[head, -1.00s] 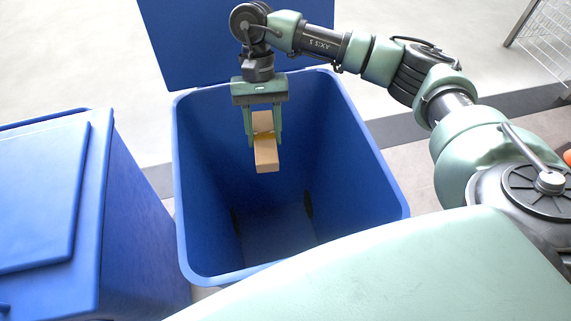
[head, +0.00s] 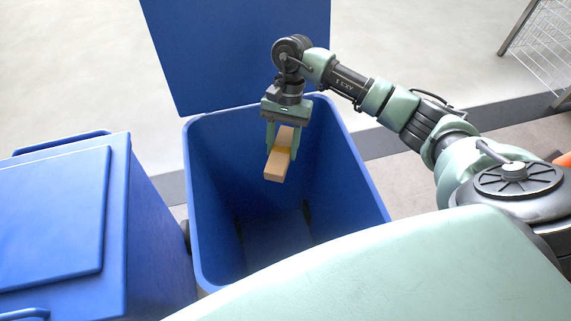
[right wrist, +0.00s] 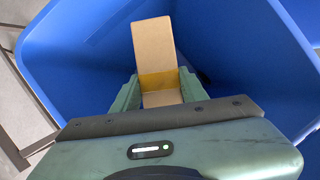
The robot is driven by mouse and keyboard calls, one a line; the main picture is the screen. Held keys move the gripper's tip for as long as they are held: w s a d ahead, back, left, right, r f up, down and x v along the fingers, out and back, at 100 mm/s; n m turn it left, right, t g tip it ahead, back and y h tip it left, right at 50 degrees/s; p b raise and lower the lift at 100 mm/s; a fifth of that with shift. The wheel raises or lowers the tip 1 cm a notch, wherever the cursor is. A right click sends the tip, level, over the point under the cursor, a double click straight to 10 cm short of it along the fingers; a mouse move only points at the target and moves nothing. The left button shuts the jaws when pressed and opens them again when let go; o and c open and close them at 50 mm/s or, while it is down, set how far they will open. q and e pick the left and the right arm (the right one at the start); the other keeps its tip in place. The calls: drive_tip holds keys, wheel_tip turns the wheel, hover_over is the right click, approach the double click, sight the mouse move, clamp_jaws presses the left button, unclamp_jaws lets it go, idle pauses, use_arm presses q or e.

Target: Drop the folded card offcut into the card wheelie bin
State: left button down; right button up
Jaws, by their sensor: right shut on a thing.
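The folded card offcut (head: 277,163) is a small tan piece with a yellowish band. My right gripper (head: 281,152) is shut on it and holds it over the open mouth of a blue wheelie bin (head: 352,180), whose lid (head: 240,50) is swung back. In the right wrist view the offcut (right wrist: 156,55) sits between the two green fingers (right wrist: 160,92), with blue bin walls (right wrist: 250,50) around it. I cannot read any label on the bin. My left gripper is not in view.
A second blue bin (head: 60,220) with its lid closed stands close on the left. A wire mesh rack (head: 545,50) stands at the upper right. An orange thing (head: 564,172) shows at the right edge. Pale floor lies behind the bins.

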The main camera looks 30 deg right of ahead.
drive_tip(key=shift+f, duration=1.15)
drive_tip(key=o, duration=1.4)
drive_tip(key=shift+o, duration=0.2)
drive_tip(key=shift+r, duration=0.1)
drive_tip(key=b+v, duration=0.3)
drive_tip(key=v, duration=0.3)
drive_tip(key=shift+w+d+r, duration=0.2)
drive_tip(key=shift+w+r, duration=0.05)
drive_tip(key=shift+r, duration=0.5)
drive_tip(key=shift+r, duration=0.1)
